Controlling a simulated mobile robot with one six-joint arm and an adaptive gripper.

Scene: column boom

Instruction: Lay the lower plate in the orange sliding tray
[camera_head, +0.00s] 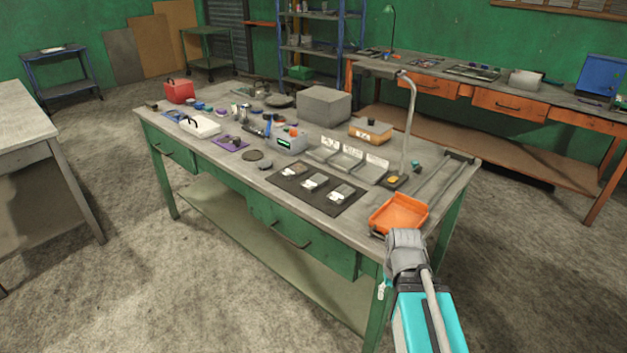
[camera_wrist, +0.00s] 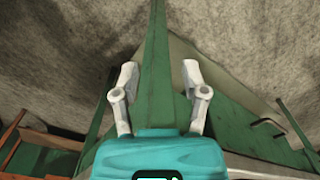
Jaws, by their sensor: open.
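The orange tray (camera_head: 399,213) sits at the near right corner of the green workbench, and it looks empty. A dark mat (camera_head: 329,208) lies left of it, bearing three small grey plates with white labels: a far-left plate (camera_head: 294,168), a middle plate (camera_head: 315,181) and a near-right plate (camera_head: 343,192). I cannot tell which is the lower plate. My gripper (camera_wrist: 160,72) is open and empty in the wrist view, over a green bench part and floor. In the head view my arm's end is just in front of the tray; the fingers cannot be made out there.
Behind the mat stand grey holders with white signs (camera_head: 352,152). A grey box with a green display (camera_head: 287,143) and small items crowd the bench's left. Floor in front is clear.

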